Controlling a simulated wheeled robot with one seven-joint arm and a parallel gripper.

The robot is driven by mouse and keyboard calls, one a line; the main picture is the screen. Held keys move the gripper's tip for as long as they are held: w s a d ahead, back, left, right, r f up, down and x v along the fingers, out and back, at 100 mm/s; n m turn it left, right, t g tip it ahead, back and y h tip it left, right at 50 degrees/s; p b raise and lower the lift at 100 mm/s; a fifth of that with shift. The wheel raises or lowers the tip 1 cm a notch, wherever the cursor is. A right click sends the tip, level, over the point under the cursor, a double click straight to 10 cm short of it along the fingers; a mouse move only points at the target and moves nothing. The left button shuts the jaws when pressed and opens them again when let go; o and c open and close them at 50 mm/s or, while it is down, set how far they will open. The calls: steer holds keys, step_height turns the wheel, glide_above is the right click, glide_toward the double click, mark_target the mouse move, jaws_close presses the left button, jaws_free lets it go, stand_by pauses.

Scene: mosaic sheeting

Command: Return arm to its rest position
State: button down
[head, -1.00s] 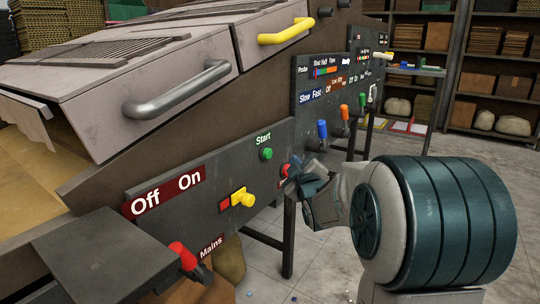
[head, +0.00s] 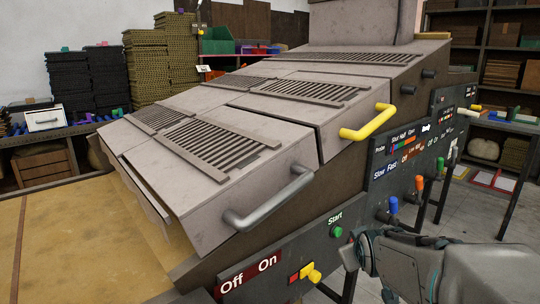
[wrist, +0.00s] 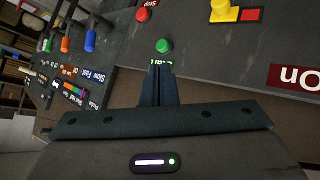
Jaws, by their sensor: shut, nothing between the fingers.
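My gripper (head: 352,256) is at the lower right of the head view, in front of the machine's control panel and just right of the Start button. In the wrist view its two narrow dark fingers (wrist: 162,84) are pressed together with nothing between them. They point toward the panel and overlap the Start label below the green Start button (wrist: 163,46). The red Stop button (wrist: 143,14) is near the top of the wrist view and hidden in the head view. I cannot tell the exact gap between fingertips and panel.
The large grey machine (head: 225,165) fills the middle, with a grey handle (head: 268,203) and a yellow handle (head: 366,124) jutting out. Blue, orange and green levers (head: 419,183) stand on the right panel near my arm. Shelving (head: 505,60) stands behind; bare floor shows at right.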

steer(key=s+a+r+m+g+p, duration=0.2)
steer(key=s+r+g+p, duration=0.1)
steer(key=s+r+p, duration=0.3)
steer(key=s+a+r+m+g+y+p, duration=0.1)
steer(key=s+a+r+g+p, duration=0.2)
steer(key=s+r+p, duration=0.3)
steer(key=s+g+p, duration=0.1)
steer(key=s+p, duration=0.3)
steer(key=s, duration=0.4)
steer(key=shift+a+r+m+y, duration=0.2)
steer(key=shift+r+m+y, duration=0.1)
steer(key=shift+m, duration=0.1)
steer(key=c, duration=2.1)
jaws_free()
steer(key=shift+w, duration=0.1)
steer(key=shift+c, duration=0.2)
